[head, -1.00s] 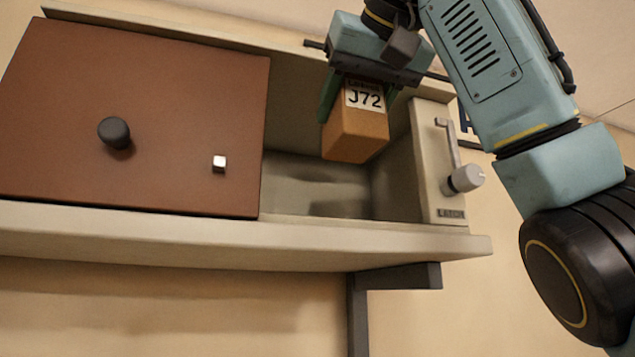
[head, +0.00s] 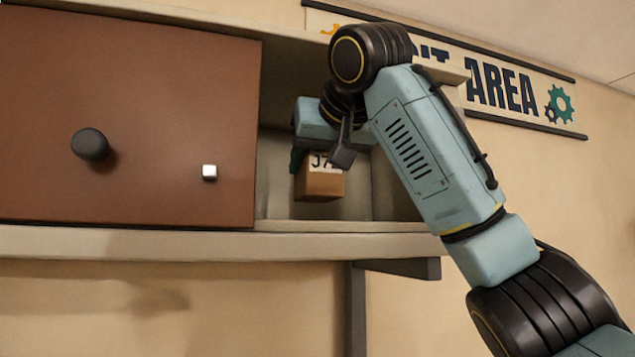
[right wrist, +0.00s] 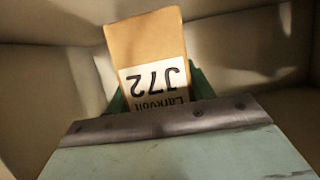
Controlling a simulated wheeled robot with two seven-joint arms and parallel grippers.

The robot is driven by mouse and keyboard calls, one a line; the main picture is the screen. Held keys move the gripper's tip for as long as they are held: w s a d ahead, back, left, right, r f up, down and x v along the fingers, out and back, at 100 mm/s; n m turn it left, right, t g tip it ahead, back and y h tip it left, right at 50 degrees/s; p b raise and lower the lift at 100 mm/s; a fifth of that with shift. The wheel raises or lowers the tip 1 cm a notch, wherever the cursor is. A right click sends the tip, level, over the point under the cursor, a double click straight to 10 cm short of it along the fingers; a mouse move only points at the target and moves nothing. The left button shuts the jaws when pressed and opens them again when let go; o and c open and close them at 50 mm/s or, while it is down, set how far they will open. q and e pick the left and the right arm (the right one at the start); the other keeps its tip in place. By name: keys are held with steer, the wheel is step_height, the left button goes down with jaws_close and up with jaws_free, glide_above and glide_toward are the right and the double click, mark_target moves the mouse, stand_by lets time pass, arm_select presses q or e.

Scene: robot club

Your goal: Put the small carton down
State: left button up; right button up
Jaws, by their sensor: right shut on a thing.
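The small carton (head: 320,187) is brown with a white label reading J72. It is inside the open right part of the wall cabinet, and its lower part shows in the head view. My right gripper (head: 312,160) is shut on it from above; its fingers are partly hidden by my own arm. In the right wrist view the carton (right wrist: 146,42) sits between the green fingers (right wrist: 158,92), its label facing the camera. Whether its bottom touches the cabinet floor I cannot tell. My left gripper is not in view.
A brown sliding panel (head: 150,190) with a dark knob (head: 90,145) and a small white block (head: 209,172) covers the cabinet's left part. The cabinet's front ledge (head: 150,243) runs below the opening. A wall sign (head: 505,90) is at upper right.

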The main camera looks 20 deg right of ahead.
mark_target(317, 200)
step_height(317, 200, down, 3)
steer(key=shift+w+r, duration=0.1)
steer(key=shift+w+f+p, duration=0.15)
steer(key=shift+f+p, duration=0.15)
steer(key=shift+p, duration=0.05)
steer(key=shift+a, duration=0.1)
steer(key=shift+f+b, duration=0.25)
steer(key=shift+b, duration=0.05)
steer(key=o, duration=1.1)
steer(key=shift+c, duration=0.2)
steer(key=shift+r, duration=0.1)
steer(key=shift+r, duration=0.1)
